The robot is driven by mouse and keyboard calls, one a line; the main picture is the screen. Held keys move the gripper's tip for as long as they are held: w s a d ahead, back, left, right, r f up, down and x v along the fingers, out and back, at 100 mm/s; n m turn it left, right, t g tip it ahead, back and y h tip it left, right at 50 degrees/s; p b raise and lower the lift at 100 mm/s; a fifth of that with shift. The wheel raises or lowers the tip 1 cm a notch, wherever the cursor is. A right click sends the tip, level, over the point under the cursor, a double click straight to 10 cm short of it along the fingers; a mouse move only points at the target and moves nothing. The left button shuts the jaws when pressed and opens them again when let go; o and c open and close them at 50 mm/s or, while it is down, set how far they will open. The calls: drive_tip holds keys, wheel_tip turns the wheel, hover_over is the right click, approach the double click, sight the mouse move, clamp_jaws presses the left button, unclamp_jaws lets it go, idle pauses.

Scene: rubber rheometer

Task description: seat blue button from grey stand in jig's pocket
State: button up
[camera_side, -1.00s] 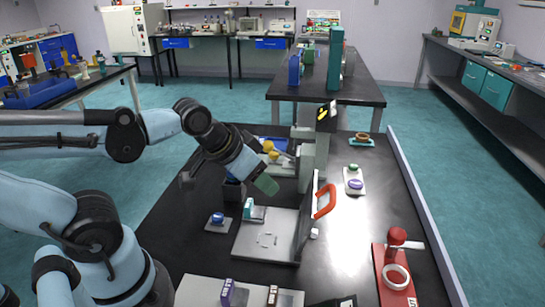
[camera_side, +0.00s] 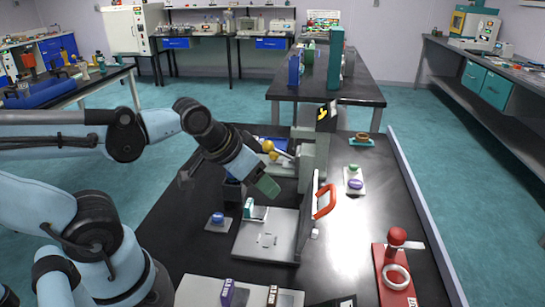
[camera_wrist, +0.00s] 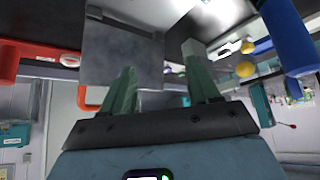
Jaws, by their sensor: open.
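The blue button (camera_side: 218,217) sits on a small grey stand (camera_side: 222,228), on the black table left of a grey base plate. The base plate (camera_side: 262,241) has an upright panel on its right and a small pale teal-and-white block on its left; it may be the jig, but I cannot make out a pocket. My gripper (camera_side: 268,187) has green fingers and is tilted down above the back of this plate, apart from the button. In the wrist view my gripper (camera_wrist: 160,58) shows two spread fingers with nothing between them. The button is not identifiable there.
A red handle (camera_side: 325,201) stands beside the upright panel. A grey column (camera_side: 313,152) rises behind my gripper. A red fixture with a white ring (camera_side: 396,277) is at front right. A white stand (camera_side: 354,182) holds green and purple pieces. The table between is mostly clear.

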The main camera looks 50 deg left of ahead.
drive_tip(key=s+a+f+m+g, duration=0.1)
drive_tip(key=s+a+g, duration=0.1)
drive_tip(key=s+a, duration=0.35)
drive_tip(key=m+h, duration=0.2)
drive_tip(key=m, duration=0.1)
approach(217, 216)
drive_tip(key=shift+m+g, duration=0.3)
drive_tip(key=shift+g, duration=0.1)
drive_tip(key=shift+w+x, duration=0.15)
drive_tip(key=shift+x, duration=1.75)
drive_tip(key=shift+w+x, duration=0.15)
drive_tip(key=shift+x, duration=1.75)
drive_tip(key=shift+r, duration=0.15)
drive_tip(key=shift+c, duration=0.4)
drive_tip(key=c, duration=1)
clamp_jaws()
drive_tip(key=shift+r, duration=0.15)
